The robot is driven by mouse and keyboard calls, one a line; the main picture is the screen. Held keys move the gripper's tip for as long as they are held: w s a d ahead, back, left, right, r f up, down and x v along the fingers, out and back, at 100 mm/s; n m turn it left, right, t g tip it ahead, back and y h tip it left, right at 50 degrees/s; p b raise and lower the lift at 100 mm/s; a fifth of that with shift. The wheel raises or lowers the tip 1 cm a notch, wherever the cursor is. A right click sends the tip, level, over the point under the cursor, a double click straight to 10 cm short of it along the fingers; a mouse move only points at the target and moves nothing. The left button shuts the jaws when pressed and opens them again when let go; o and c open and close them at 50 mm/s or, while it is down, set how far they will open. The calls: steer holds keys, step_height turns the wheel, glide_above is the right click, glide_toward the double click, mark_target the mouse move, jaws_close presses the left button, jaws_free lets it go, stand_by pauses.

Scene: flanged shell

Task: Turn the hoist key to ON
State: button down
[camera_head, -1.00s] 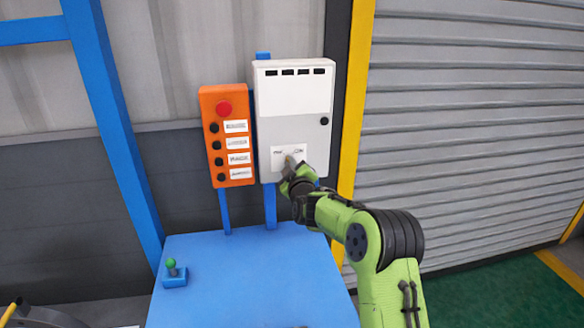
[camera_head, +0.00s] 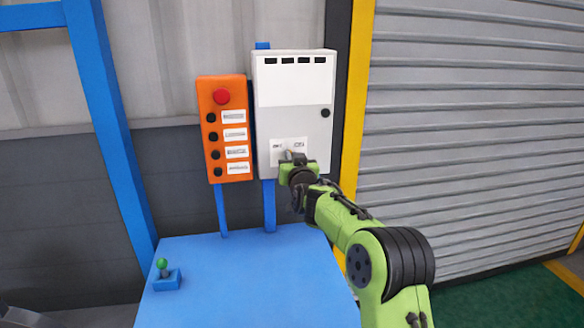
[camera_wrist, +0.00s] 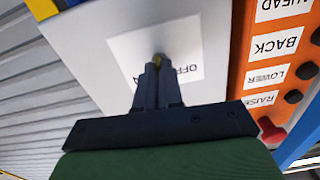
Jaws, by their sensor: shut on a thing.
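The hoist key (camera_wrist: 158,60) sits at the middle of a white label plate (camera_wrist: 125,50) on the front of the light grey control box (camera_head: 305,125). In the wrist view my gripper (camera_wrist: 158,72) is shut on the key, and its fingers hide most of it. The word OFF shows on the plate beside the fingers; the rest of the lettering is partly covered. In the head view my gripper (camera_head: 286,157) is at the lower part of the box, in front of the plate. The key's exact angle cannot be told.
An orange button box (camera_head: 224,130) with a red button (camera_head: 222,97) and several black buttons hangs just left of the grey box. A blue table (camera_head: 240,285) with a small green-topped lever (camera_head: 163,265) stands below. A yellow post (camera_head: 352,110) and grey shutter (camera_head: 470,120) are at right.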

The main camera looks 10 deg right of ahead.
steer(key=m+b, duration=0.3)
steer(key=m, duration=0.4)
steer(key=shift+m, duration=0.4)
stand_by(0.4)
steer(key=c, duration=1.3)
jaws_free()
steer(key=shift+s, duration=0.1)
steer(key=s+b, duration=0.2)
steer(key=s, duration=1.3)
steer(key=shift+s, duration=0.3)
